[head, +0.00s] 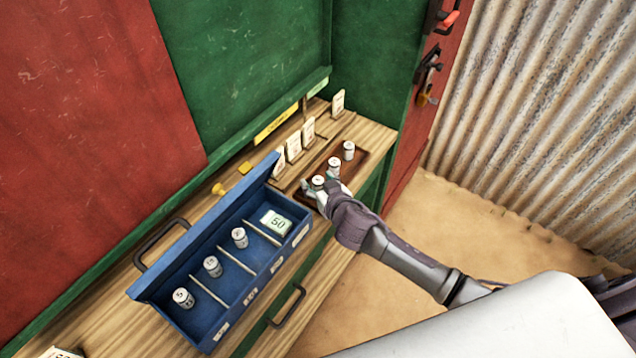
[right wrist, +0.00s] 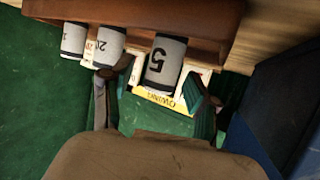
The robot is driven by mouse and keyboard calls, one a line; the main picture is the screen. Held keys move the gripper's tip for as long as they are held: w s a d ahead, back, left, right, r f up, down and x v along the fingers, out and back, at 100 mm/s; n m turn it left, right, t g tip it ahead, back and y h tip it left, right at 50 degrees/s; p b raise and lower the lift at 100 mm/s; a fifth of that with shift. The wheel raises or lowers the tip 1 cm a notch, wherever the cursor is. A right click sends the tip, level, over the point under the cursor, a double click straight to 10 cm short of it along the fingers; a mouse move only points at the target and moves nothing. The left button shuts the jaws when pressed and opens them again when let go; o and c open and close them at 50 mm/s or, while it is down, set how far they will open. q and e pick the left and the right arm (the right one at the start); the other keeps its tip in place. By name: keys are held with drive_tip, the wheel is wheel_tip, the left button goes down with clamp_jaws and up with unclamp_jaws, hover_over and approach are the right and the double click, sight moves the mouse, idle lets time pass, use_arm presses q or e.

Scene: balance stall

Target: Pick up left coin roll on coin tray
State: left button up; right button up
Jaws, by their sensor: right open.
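The brown wooden coin tray (head: 373,158) lies on the counter and holds three white coin rolls in a row. The left coin roll (head: 318,180) stands upright at the tray's near-left end. The middle roll (head: 334,162) and the right roll (head: 348,149) stand farther back. My right gripper (head: 320,188) is at the left roll. In the right wrist view, the open fingers (right wrist: 150,88) stand on either side of this roll, marked 5 (right wrist: 165,62). I cannot tell whether either finger touches it. The tray (right wrist: 200,18) also shows there. My left gripper is out of view.
A blue cash box (head: 162,290) stands open left of the tray, with several compartments holding coin rolls and a green 50 note (head: 275,222). Small price cards (head: 293,147) stand close behind the tray. A green wall rises behind the counter.

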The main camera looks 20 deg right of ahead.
drive_tip(key=shift+w+f, duration=0.15)
drive_tip(key=shift+w, duration=0.15)
drive_tip(key=shift+s, duration=0.1)
drive_tip(key=c, duration=0.4)
clamp_jaws()
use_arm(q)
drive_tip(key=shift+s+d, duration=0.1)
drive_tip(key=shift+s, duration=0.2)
